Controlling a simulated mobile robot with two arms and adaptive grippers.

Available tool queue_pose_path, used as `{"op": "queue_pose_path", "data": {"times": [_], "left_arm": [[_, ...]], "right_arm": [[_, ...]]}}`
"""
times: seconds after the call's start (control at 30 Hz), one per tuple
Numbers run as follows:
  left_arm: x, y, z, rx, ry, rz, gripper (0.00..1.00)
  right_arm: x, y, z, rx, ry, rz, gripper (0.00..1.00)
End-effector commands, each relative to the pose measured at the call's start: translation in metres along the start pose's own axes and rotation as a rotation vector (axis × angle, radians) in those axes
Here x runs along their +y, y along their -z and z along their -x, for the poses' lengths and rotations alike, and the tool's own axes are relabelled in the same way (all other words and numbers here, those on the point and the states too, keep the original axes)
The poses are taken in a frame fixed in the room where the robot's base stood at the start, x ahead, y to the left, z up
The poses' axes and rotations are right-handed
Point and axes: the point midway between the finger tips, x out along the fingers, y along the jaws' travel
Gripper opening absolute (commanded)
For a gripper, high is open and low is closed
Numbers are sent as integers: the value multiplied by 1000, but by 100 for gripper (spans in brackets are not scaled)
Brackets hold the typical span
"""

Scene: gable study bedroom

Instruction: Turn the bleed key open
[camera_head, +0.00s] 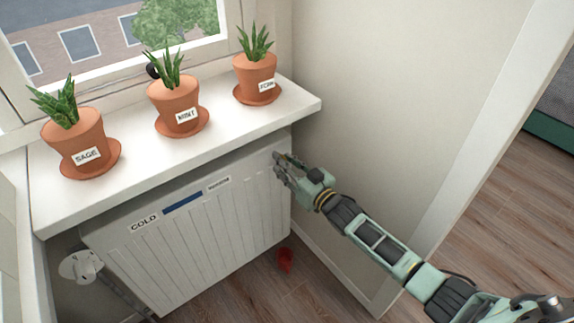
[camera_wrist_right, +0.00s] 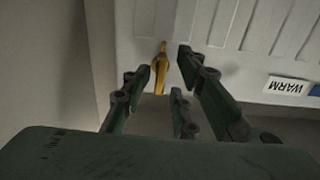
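The bleed key (camera_wrist_right: 160,68) is a small brass-yellow piece at the radiator's edge in the right wrist view. It sits between the fingertips of my right gripper (camera_wrist_right: 160,66), with the right-hand fingers clearly apart from it and the left-hand ones close beside it. The fingers are open; I cannot tell whether any touches the key. In the head view my right gripper (camera_head: 279,165) is at the upper right corner of the white radiator (camera_head: 200,240) and hides the key. My left gripper is not in view.
A white sill (camera_head: 215,125) overhangs the radiator and holds potted plants labelled SAGE (camera_head: 78,142), MINT (camera_head: 174,101) and a third (camera_head: 256,76). The radiator carries a COLD label (camera_head: 144,222) and a blue strip (camera_head: 183,202). A small red container (camera_head: 285,260) stands on the floor.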

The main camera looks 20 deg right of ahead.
Motion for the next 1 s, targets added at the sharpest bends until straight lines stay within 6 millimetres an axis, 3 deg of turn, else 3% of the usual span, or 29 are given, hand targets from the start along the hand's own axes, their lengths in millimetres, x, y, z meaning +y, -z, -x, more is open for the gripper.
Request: {"op": "queue_pose_path", "data": {"times": [0.37, 0.8, 1.0], "left_arm": [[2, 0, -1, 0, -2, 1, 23], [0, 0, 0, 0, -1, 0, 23], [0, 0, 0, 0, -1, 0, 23]], "right_arm": [[0, -6, 10, -10, 0, -1, 27], [-1, -4, 91, -9, 1, 0, 27], [-1, -3, 114, -7, 1, 0, 27]]}}
